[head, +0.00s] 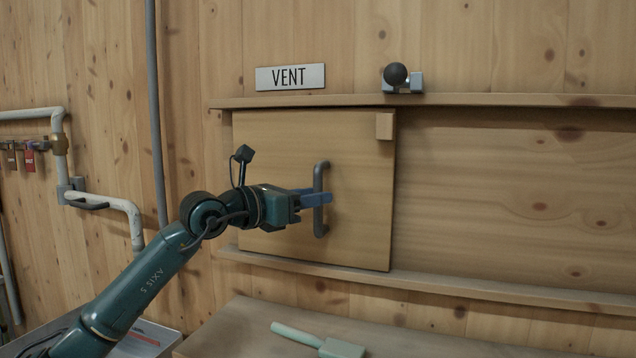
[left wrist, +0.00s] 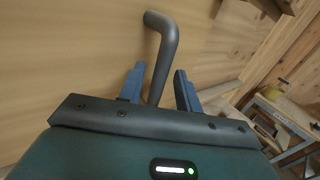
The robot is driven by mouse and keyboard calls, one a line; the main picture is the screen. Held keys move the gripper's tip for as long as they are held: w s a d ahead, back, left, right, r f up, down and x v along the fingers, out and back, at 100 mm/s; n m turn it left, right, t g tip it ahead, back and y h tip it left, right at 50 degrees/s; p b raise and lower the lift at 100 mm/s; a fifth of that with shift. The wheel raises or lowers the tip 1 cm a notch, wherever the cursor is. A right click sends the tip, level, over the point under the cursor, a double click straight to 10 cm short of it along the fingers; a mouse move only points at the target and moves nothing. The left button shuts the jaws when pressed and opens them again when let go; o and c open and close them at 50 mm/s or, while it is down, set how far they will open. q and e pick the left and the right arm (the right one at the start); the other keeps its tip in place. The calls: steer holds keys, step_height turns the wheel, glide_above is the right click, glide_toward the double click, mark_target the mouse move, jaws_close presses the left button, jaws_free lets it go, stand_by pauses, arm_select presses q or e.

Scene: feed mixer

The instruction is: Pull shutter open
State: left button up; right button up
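The shutter (head: 280,140) is a flat wooden panel between an upper and a lower wooden rail, under a VENT sign (head: 290,77). A grey upright bar handle (head: 320,172) is on its face; its bent top end shows in the left wrist view (left wrist: 163,40). My left gripper (head: 318,199) is at the handle, its blue fingers on either side of the bar. In the left wrist view the left gripper (left wrist: 158,86) has narrow gaps beside the bar, so it looks open around it. My right gripper is out of view.
A black ball knob on a grey bracket (head: 396,77) sits above the upper rail (head: 480,100). The track right of the shutter looks clear. A bench (head: 240,325) below holds a pale green tool (head: 340,348). Pipes (head: 110,199) run along the left wall.

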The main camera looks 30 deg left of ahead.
arm_select(q)
steer(key=shift+x, duration=0.95)
jaws_close()
